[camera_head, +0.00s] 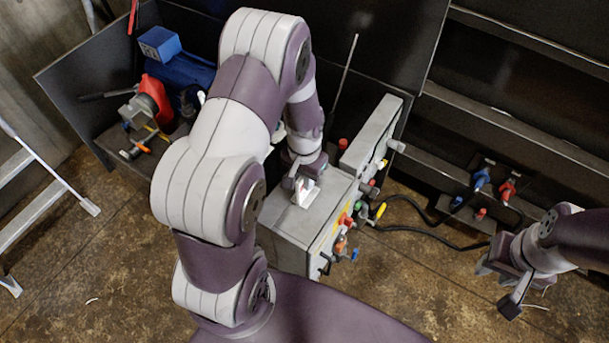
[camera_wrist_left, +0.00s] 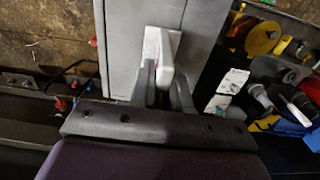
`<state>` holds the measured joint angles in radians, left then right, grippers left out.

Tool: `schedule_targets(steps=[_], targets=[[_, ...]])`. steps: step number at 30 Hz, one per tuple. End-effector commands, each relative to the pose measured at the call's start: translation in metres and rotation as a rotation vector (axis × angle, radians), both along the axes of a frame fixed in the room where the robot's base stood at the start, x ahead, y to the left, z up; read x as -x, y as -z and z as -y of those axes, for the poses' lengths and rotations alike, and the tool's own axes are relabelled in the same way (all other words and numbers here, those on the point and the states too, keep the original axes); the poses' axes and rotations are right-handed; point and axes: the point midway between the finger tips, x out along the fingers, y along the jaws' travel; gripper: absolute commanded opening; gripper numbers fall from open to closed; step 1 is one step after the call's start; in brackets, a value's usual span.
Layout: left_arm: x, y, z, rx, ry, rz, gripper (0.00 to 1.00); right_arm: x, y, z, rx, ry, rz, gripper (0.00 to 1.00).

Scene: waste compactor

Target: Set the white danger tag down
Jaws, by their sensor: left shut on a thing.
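The white danger tag (camera_head: 305,195) is at the top of the grey control box (camera_head: 285,222), under my left gripper (camera_head: 302,184). In the left wrist view the white tag (camera_wrist_left: 166,48) shows at the tips of my left gripper (camera_wrist_left: 163,85), which is shut on it, over the grey box top (camera_wrist_left: 120,60). A white plate-like part lies beside the gripped part; I cannot tell whether the tag rests on the box. My right gripper (camera_head: 500,285) is at the lower right, empty, with its fingers apart.
A grey panel box (camera_head: 370,135) with knobs stands right behind the control box. Coloured buttons and handles (camera_head: 350,222) line the control box's right side. A blue motor with a red part (camera_head: 155,95) is at the left. Black cables (camera_head: 420,220) cross the floor.

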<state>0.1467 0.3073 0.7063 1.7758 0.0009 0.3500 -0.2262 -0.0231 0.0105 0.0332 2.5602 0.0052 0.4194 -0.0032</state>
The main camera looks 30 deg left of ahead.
Motion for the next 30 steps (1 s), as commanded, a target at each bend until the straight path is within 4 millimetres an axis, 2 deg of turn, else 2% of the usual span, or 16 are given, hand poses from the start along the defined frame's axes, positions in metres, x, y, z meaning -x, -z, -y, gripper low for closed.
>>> schedule_targets(steps=[9, 10, 12, 19, 23, 26, 30], targets=[[0.000, 0.004, 0.000, 0.000, 0.000, 0.000, 0.00, 0.000, 0.003, 0.000, 0.000, 0.000, 0.000, 0.36], [0.000, 0.003, 0.000, 0.000, 0.000, 0.000, 0.26, 0.000, 0.002, 0.000, 0.000, 0.000, 0.000, 0.36], [0.000, 0.003, 0.000, 0.000, 0.000, 0.000, 0.42, 0.000, 0.002, 0.000, 0.000, 0.000, 0.000, 0.36], [0.000, 0.003, 0.000, 0.000, 0.000, 0.000, 0.42, 0.000, 0.002, 0.000, 0.000, 0.000, 0.000, 0.36], [-0.001, -0.007, 0.000, -0.001, 0.000, 0.003, 0.42, 0.000, 0.001, 0.000, 0.000, 0.000, 0.000, 0.36], [-0.001, -0.029, 0.000, -0.001, 0.000, 0.006, 0.42, 0.000, 0.004, 0.000, 0.000, 0.000, 0.000, 0.36], [-0.001, -0.068, 0.000, -0.001, 0.000, 0.007, 0.42, 0.000, 0.008, 0.000, 0.000, 0.000, 0.000, 0.36]])
